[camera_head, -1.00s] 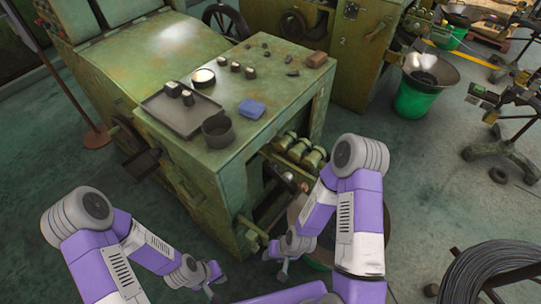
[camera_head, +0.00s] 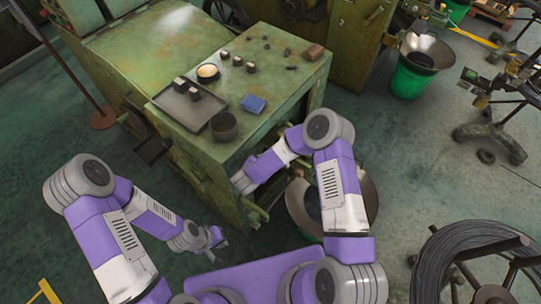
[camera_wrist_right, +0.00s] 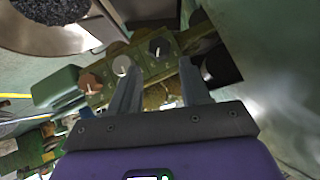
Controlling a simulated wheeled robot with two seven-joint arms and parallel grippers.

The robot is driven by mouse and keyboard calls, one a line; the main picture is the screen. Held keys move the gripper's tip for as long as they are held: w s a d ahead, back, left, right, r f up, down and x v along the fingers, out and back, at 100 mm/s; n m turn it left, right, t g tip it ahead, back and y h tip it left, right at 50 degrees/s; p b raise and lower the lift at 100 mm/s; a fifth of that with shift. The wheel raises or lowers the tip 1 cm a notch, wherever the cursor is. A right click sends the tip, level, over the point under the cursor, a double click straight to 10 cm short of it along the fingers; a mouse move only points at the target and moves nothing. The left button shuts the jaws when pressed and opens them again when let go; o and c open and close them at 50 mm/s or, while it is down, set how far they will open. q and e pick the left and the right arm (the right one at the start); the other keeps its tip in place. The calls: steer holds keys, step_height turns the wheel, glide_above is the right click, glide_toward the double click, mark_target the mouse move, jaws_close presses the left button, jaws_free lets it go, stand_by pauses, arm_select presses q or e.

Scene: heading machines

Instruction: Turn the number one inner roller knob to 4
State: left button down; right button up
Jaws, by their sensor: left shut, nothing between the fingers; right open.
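In the right wrist view a green machine panel (camera_wrist_right: 150,72) carries a row of knobs: a brown one (camera_wrist_right: 90,83), a pale grey one (camera_wrist_right: 122,66) and a dark one (camera_wrist_right: 158,48). No numbers or labels are readable, so I cannot tell which is the number one inner roller knob. My right gripper (camera_wrist_right: 161,80) is open and empty, with the knob row beyond its fingertips. In the head view my right gripper (camera_head: 241,184) is at the front of the green machine (camera_head: 190,145), and the arm hides the knobs. My left gripper (camera_head: 217,238) is shut and empty, low and apart from the machine.
On the machine top are a grey tray (camera_head: 178,112), a dark cup (camera_head: 224,127), a blue block (camera_head: 253,104) and several small parts. A wire coil (camera_head: 450,262) lies at lower right.

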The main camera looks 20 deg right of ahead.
steer(key=x, duration=0.7)
steer(key=shift+d+b, duration=0.2)
steer(key=shift+b, duration=0.25)
steer(key=shift+f, duration=0.1)
steer(key=c, duration=0.8)
